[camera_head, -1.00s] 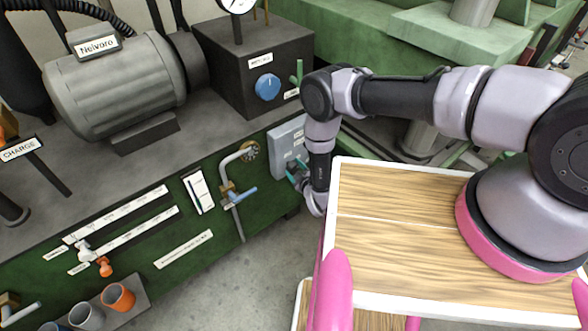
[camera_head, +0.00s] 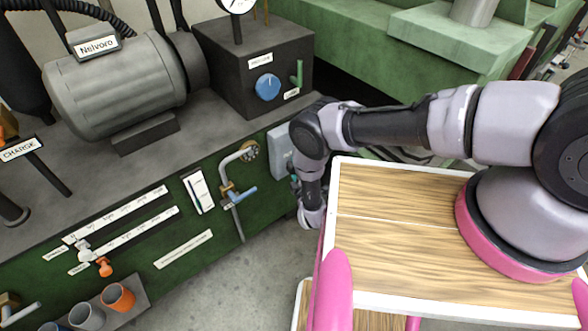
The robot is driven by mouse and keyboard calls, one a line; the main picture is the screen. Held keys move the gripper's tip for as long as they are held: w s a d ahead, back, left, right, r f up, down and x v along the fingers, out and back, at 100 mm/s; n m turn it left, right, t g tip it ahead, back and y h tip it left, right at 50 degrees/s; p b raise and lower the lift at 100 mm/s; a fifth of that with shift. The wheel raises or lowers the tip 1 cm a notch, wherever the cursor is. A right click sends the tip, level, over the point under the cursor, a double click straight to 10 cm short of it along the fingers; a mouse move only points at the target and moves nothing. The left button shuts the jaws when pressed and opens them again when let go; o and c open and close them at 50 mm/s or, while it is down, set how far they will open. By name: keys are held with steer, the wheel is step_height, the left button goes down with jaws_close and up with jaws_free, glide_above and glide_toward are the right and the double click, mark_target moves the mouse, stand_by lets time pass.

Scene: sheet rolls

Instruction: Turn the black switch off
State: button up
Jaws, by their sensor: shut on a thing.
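A grey box (camera_head: 277,154) is fixed to the dark green front panel (camera_head: 255,197). My arm covers its right part. No black switch can be made out; the spot at the box's lower right is behind my arm. My gripper (camera_head: 294,182) is at that spot, low beside the box, mostly hidden by my wrist, with only a bit of teal finger showing. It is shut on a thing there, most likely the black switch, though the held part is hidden.
Left of the box are a bent pipe with a blue-handled valve (camera_head: 241,195) and a white gauge strip (camera_head: 198,193). A dark block with a blue knob (camera_head: 267,87) stands above. My wood-topped base fills the lower right. Grey floor (camera_head: 235,285) is clear.

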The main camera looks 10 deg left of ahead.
stand_by(0.3)
steer(key=o, duration=1.4)
